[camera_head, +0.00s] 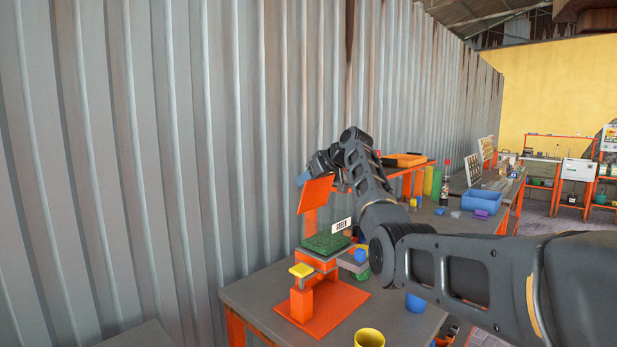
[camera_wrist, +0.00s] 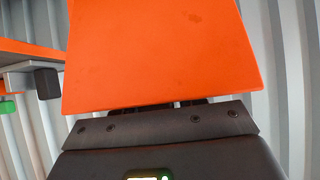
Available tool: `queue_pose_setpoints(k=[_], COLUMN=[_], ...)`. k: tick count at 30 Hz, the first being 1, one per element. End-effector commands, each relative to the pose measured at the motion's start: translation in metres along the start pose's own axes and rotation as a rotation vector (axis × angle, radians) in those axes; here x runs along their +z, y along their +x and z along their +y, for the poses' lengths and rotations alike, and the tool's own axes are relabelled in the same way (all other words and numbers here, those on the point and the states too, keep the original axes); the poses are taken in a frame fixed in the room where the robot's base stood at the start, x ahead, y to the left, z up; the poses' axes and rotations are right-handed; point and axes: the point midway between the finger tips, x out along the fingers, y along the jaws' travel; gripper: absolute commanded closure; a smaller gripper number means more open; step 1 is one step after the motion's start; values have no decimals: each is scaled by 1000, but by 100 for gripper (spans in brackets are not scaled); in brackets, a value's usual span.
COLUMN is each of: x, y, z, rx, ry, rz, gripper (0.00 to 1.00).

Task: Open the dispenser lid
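The dispenser (camera_head: 319,262) is an orange stand on the grey table, with a tray of green granules, a white "GREEN" label and a yellow button (camera_head: 301,270). Its orange lid (camera_head: 315,194) stands raised and tilted upright above the tray. In the wrist view the lid (camera_wrist: 165,55) fills the middle, right in front of my gripper's dark body. My gripper (camera_head: 304,179) is at the upper left edge of the lid, behind it. The lid hides most of the fingers, and I cannot tell whether they touch it.
The corrugated metal wall (camera_head: 240,140) is close behind the dispenser. My arm reaches across the table's right side. A yellow cup (camera_head: 369,338) stands at the table's front. A blue bin (camera_head: 481,201), bottles and small items stand farther right.

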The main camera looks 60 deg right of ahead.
Motion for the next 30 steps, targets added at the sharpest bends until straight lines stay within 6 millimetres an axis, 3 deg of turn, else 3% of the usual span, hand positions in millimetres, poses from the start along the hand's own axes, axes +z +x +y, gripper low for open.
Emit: queue_pose_setpoints(k=[3,11,30], x=[7,6,-24], y=[4,3,-32], z=[-1,-1,0], rx=[-4,-4,-1], ry=[5,5,2], rz=[-10,-10,1], gripper=[49,49,49])
